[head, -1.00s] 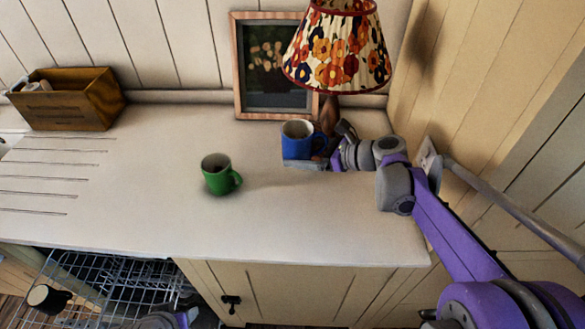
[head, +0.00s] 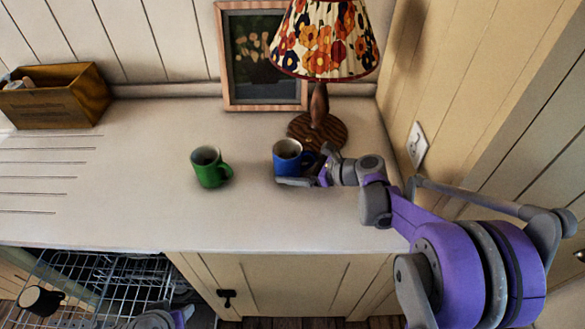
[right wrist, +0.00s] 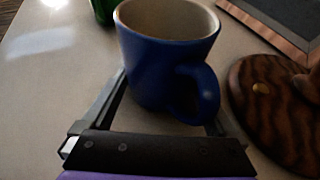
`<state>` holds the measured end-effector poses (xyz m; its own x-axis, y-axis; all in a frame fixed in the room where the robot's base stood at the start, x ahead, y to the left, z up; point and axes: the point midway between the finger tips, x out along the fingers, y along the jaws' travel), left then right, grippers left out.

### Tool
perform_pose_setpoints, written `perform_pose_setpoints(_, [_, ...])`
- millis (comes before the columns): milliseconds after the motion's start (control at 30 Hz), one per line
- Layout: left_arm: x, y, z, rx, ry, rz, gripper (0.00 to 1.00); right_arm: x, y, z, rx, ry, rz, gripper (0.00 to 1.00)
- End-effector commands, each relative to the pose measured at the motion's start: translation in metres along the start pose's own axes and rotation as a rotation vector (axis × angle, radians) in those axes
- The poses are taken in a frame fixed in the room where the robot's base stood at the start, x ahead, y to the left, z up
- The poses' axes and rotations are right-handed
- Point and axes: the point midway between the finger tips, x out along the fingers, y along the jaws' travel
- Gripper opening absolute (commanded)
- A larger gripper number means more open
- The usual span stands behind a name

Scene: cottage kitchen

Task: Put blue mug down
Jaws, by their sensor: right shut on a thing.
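The blue mug (head: 287,158) is upright at the counter in front of the lamp. It also shows close up in the right wrist view (right wrist: 160,65), with its handle toward the gripper's base. My right gripper (head: 297,172) is shut on the mug, with a finger on each side of it. The fingertips are partly hidden by the mug. I cannot tell whether the mug's base touches the counter (head: 130,205). My left gripper's fingers do not show; only a bit of my left arm is at the bottom edge.
A green mug (head: 209,168) stands left of the blue one. The lamp (head: 317,128) and a picture frame (head: 263,104) are close behind. A wooden box (head: 60,100) sits far left. A wire rack (head: 105,285) is below the counter edge. Counter left of the green mug is clear.

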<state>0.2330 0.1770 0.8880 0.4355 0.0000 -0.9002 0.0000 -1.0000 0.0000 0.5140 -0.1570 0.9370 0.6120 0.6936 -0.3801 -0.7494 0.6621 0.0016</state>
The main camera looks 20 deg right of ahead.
Motion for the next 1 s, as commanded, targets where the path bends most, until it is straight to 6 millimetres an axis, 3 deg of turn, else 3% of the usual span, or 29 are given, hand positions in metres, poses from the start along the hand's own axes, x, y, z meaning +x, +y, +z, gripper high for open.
perform_pose_setpoints(67, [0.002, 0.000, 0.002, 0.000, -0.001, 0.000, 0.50, 0.001, 0.000, -0.003, 0.001, 0.000, 0.000, 0.16])
perform_pose_setpoints(100, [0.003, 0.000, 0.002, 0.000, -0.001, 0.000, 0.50, 0.001, 0.000, -0.004, 0.000, 0.000, 0.000, 0.95])
perform_pose_setpoints(133, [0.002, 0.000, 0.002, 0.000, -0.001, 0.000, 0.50, 0.001, 0.000, -0.003, 0.000, 0.000, 0.000, 1.00])
perform_pose_setpoints(467, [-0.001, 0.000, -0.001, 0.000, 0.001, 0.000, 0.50, -0.003, -0.001, 0.002, 0.000, 0.000, -0.001, 1.00])
perform_pose_setpoints(800, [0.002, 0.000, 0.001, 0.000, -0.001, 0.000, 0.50, -0.058, -0.001, 0.000, 0.001, 0.001, -0.004, 1.00])
perform_pose_setpoints(1000, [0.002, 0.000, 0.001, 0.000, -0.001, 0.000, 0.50, -0.074, 0.000, 0.000, 0.000, 0.000, -0.001, 1.00])
